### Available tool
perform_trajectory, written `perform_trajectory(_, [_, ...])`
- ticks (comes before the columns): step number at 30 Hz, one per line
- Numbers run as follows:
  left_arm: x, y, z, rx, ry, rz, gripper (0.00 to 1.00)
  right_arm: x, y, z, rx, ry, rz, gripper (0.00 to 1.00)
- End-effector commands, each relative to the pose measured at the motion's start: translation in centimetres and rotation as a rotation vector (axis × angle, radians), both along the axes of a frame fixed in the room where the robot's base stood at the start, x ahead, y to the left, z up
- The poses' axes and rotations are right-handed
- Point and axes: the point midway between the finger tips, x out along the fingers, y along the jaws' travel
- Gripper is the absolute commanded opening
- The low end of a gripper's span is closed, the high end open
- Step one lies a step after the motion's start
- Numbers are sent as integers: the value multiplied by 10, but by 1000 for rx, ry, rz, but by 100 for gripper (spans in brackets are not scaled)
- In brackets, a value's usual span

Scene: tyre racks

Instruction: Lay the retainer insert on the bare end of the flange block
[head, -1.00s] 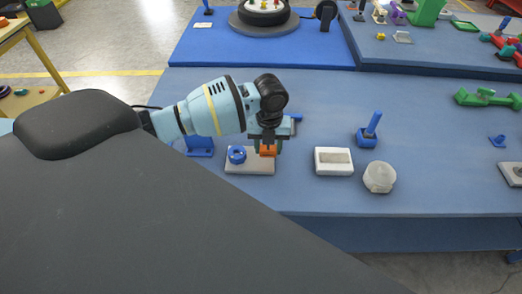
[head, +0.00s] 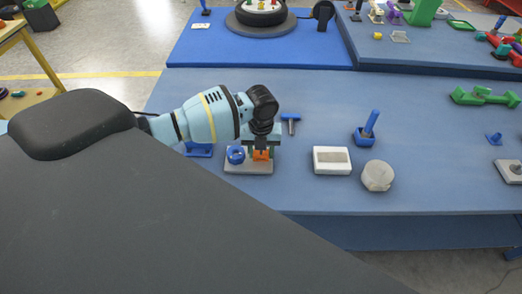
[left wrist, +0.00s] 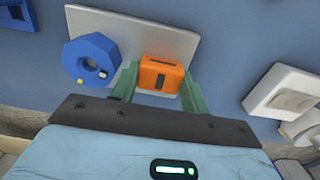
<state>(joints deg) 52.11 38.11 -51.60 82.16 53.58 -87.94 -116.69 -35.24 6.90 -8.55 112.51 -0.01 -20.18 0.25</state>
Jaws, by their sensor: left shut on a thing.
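My left gripper (head: 261,153) is shut on an orange block, which I take to be the retainer insert (head: 260,156). In the left wrist view the insert (left wrist: 161,75) sits between the two green fingers (left wrist: 160,88), with a dark slot in its face. It is over the bare right end of a pale grey plate, which I take to be the flange block (head: 235,168). A blue ring-like part (head: 236,154) occupies the plate's left end. The plate also shows in the left wrist view (left wrist: 125,25). I cannot tell whether the insert touches it. My right gripper is out of view.
A white box (head: 332,160) with a grey recess and a grey faceted knob (head: 377,176) stand to the right. A blue T-shaped tool (head: 290,122) lies behind the gripper. A blue holder with a handle (head: 367,129) stands farther right. The blue bench (head: 430,185) has open room between.

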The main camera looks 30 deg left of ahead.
Motion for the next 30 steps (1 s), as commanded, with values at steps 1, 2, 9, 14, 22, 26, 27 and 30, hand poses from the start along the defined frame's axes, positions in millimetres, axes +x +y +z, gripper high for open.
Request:
perform_trajectory(1, [0, 0, -2, 0, 1, 0, 23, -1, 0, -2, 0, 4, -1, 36])
perform_trajectory(2, [0, 0, -3, 0, 1, 0, 23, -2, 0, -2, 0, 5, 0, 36])
perform_trajectory(9, [0, 0, -3, 0, 0, 0, 67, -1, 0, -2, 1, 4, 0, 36])
perform_trajectory(14, [0, 0, -3, 0, 0, 0, 67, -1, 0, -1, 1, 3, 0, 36])
perform_trajectory(22, [2, 0, 15, 0, -5, 0, 67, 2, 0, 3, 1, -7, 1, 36])
perform_trajectory(26, [1, 0, 39, -1, -6, -1, 67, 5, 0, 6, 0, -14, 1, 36])
perform_trajectory(27, [2, 0, 47, 0, -7, -1, 67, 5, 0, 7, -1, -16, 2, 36])
perform_trajectory(30, [1, 0, 68, -1, -6, -1, 67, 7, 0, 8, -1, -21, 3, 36])
